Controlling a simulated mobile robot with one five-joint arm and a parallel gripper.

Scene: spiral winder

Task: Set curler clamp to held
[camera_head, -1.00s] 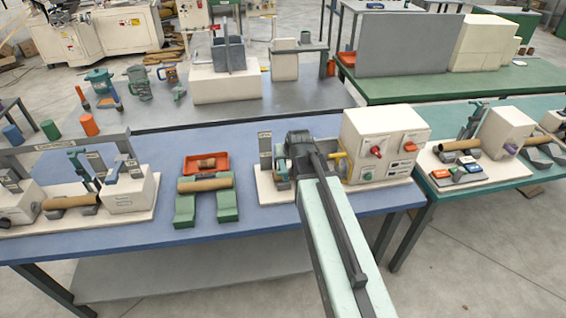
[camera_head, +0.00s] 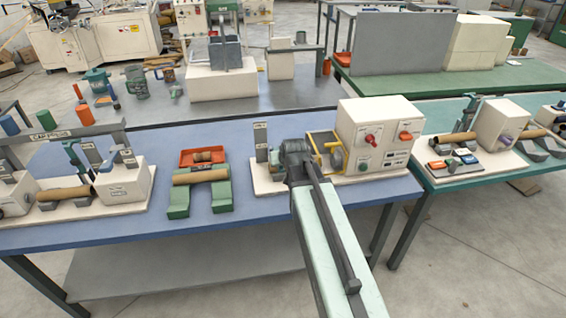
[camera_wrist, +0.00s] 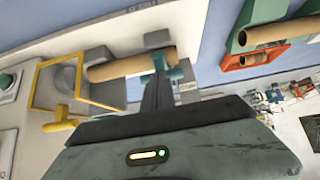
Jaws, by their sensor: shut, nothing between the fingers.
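My gripper (camera_head: 295,152) is over the middle machine; its dark shut fingers (camera_wrist: 157,75) show in the wrist view with nothing between them. In that view they reach across the right end of a brown tube (camera_wrist: 125,64). A teal part (camera_wrist: 179,72) lies beside the fingertips at that end; touching or apart I cannot tell. It may be the curler clamp, but no readable label confirms this. A yellow-framed guard (camera_head: 336,148) stands right of my gripper, and in the wrist view the frame (camera_wrist: 37,82) is left of the tube. My wrist hides part of the machine.
A white control box (camera_head: 378,138) with a red knob stands right of the guard. A green stand (camera_head: 222,197) bearing a tube, with an orange tray (camera_head: 187,157) behind it, is to the left. Bare blue table (camera_head: 150,225) lies in front.

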